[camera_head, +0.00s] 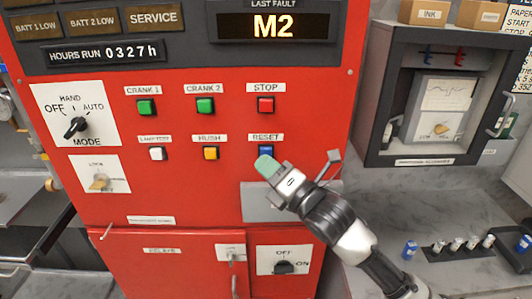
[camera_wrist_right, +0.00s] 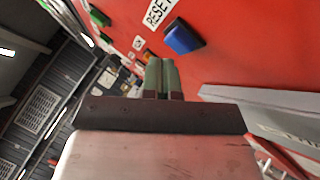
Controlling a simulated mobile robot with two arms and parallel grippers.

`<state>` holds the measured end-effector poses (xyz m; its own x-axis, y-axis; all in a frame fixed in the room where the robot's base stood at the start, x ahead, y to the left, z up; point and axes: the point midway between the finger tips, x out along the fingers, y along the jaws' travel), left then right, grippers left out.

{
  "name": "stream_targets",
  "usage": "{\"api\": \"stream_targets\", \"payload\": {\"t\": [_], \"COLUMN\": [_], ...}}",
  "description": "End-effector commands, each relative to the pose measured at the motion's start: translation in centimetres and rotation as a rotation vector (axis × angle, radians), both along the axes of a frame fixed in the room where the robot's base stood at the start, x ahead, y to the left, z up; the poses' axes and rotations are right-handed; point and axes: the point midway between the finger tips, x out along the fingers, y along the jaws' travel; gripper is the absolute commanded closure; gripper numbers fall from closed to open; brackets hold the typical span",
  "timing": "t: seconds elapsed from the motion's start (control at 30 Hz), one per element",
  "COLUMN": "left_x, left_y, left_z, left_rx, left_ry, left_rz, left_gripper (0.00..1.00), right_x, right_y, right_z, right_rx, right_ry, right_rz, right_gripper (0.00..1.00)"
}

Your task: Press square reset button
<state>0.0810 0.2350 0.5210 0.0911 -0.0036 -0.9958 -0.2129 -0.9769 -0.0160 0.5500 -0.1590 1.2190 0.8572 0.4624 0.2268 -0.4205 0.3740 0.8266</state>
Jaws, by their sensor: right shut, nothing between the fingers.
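The square reset button (camera_head: 265,151) is blue and sits under the RESET label on the red panel. My right gripper (camera_head: 266,165) is just below it in the head view, its greenish fingertips overlapping the button's lower edge. In the right wrist view the blue reset button (camera_wrist_right: 183,37) is ahead and to the right of the shut fingers (camera_wrist_right: 162,75). A gap of red panel shows between them there, and I see no contact. The right gripper is shut and empty. My left gripper is not in view.
Near the reset button are the yellow HUSH button (camera_head: 210,153) and the red STOP button (camera_head: 266,104). A grey metal plate (camera_head: 258,205) juts out below the reset button. A dark recorder cabinet (camera_head: 425,95) stands to the right, above a grey counter (camera_head: 440,215).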

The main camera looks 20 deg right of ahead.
Motion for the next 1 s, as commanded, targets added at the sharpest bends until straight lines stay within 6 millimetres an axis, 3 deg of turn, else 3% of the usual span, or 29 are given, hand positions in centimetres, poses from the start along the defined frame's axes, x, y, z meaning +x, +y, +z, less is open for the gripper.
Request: {"api": "stream_targets", "payload": {"t": [0.43, 1.0], "left_x": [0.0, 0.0], "left_y": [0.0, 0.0], "left_z": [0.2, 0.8], "left_rx": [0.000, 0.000], "left_ry": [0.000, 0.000], "left_rz": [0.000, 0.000], "left_gripper": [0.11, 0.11], "right_x": [-0.7, -5.1], "right_y": [0.2, 1.5], "right_z": [0.0, 0.0], "right_rx": [0.000, 0.000], "right_ry": [0.000, 0.001], "right_rz": [0.001, -0.001], "right_gripper": [1.00, 1.00]}}
